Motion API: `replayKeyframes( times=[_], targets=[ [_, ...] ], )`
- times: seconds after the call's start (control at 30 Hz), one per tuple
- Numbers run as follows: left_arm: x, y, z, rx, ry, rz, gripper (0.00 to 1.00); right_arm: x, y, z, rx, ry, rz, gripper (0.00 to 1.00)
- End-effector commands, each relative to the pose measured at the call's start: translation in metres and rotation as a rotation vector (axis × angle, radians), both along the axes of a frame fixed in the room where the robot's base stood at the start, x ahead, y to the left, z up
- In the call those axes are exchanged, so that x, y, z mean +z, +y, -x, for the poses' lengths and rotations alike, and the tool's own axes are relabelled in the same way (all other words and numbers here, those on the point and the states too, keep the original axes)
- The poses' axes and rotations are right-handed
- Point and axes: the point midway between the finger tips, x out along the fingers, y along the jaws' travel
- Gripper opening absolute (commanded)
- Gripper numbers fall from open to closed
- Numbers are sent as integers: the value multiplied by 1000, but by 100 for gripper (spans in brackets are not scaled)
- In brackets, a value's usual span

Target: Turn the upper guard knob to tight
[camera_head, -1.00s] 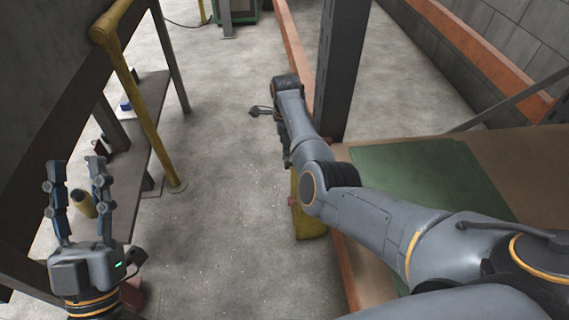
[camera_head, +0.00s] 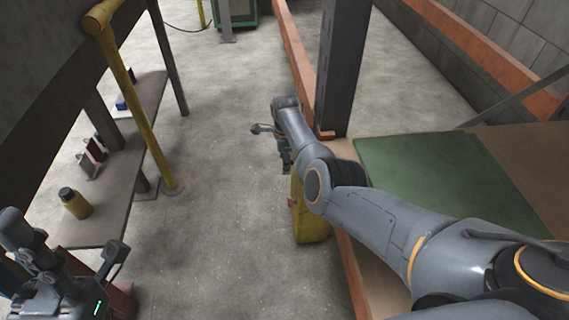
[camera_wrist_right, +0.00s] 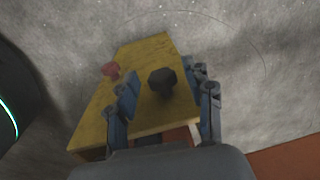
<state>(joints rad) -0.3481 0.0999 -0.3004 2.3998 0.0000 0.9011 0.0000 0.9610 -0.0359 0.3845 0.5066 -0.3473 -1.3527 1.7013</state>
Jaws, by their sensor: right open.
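A yellow guard box (camera_head: 311,215) stands low beside the orange rack beam. In the right wrist view, the yellow guard (camera_wrist_right: 150,55) carries a black knob (camera_wrist_right: 162,82) and a red knob (camera_wrist_right: 111,70) at its left edge. The red knob also shows in the head view (camera_head: 292,202). My right gripper (camera_wrist_right: 168,98) is open, and the black knob appears between its fingers, with no visible contact. In the head view my right gripper (camera_head: 286,158) is partly hidden by its arm. My left gripper (camera_head: 28,255) is at the lower left, partly cut off; its opening is unclear.
A grey bench (camera_head: 100,190) at left holds a yellow bottle (camera_head: 74,202) and small items. A yellow post (camera_head: 137,110) stands beside it. A grey upright (camera_head: 341,65) and a shelf with a green mat (camera_head: 440,180) are at right. The floor between is clear.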

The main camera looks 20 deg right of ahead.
Motion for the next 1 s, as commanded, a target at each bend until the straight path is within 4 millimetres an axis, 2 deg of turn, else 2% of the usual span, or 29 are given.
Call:
replayKeyframes(
  times=[0.27,0.37,0.53,0.77,1.0],
  targets=[
    [0,0,0,0,1,0,40,-1,0,-1,0,-1,0,52],
    [0,0,0,0,1,0,40,-1,0,0,0,-1,0,36],
    [-1,0,0,0,1,0,40,-1,0,0,0,-1,0,1],
    [1,0,0,0,2,-1,40,0,0,0,1,-4,1,0],
    [11,0,0,0,3,-1,40,1,1,1,1,-26,7,0]
  ],
)
